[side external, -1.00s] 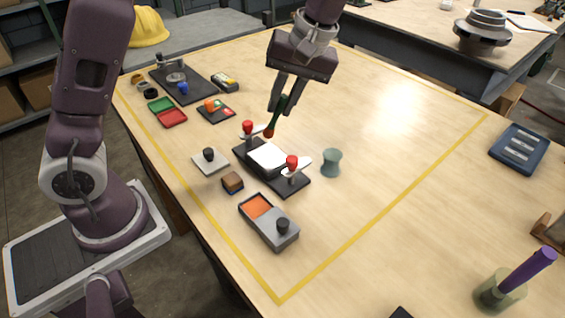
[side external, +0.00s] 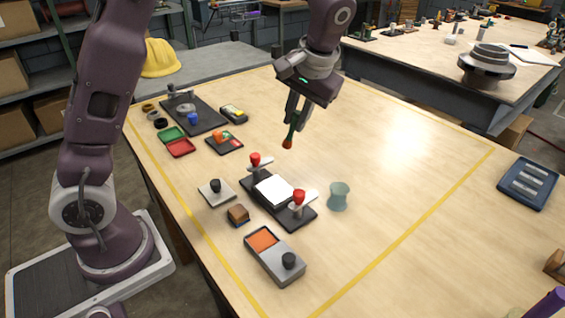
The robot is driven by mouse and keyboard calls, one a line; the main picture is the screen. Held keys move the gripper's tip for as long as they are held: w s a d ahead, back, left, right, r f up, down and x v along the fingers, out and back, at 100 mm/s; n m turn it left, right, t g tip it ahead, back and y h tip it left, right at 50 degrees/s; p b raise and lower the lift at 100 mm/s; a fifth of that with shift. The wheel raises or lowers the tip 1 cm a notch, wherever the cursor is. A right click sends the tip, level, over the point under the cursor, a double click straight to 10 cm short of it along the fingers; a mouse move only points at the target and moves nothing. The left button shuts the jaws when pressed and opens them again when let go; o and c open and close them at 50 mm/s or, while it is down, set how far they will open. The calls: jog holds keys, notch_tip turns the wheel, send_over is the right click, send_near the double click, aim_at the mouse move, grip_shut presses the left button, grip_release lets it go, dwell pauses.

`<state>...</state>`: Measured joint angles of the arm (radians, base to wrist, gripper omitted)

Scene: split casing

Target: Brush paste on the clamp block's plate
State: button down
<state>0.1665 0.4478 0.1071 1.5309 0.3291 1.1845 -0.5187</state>
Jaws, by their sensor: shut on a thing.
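The clamp block (side external: 298,221) is a dark base with a white plate (side external: 274,190) on top and a red-knobbed clamp at each end. The plate looks plain white; no paste can be made out on it. My gripper (side external: 293,119) is shut on a brush (side external: 291,132) with a dark green handle and a reddish-brown tip. The brush points down, in the air above and behind the block, clear of the plate. A grey box with an orange pad (side external: 262,239) and a black knob lies in front of the block; whether the orange is paste I cannot tell.
A grey-green cup (side external: 339,196) stands right of the block. A small brown block (side external: 238,214) and a light plate with a black knob (side external: 216,191) lie left. Red (side external: 180,147) and green (side external: 171,134) dishes are further back. The table's right half is mostly clear.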

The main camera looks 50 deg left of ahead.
jog(key=s+d+r+g, duration=0.1)
jog(key=s+d+g, duration=0.1)
jog(key=s+d, duration=0.45)
jog(key=shift+h, duration=0.3)
jog(key=shift+s+x, duration=0.15)
jog(key=shift+x, duration=1.3)
jog(key=shift+s+x, duration=0.15)
jog(key=shift+x, duration=1.35)
jog(key=shift+d+f, duration=0.1)
jog(key=shift+f, duration=0.7)
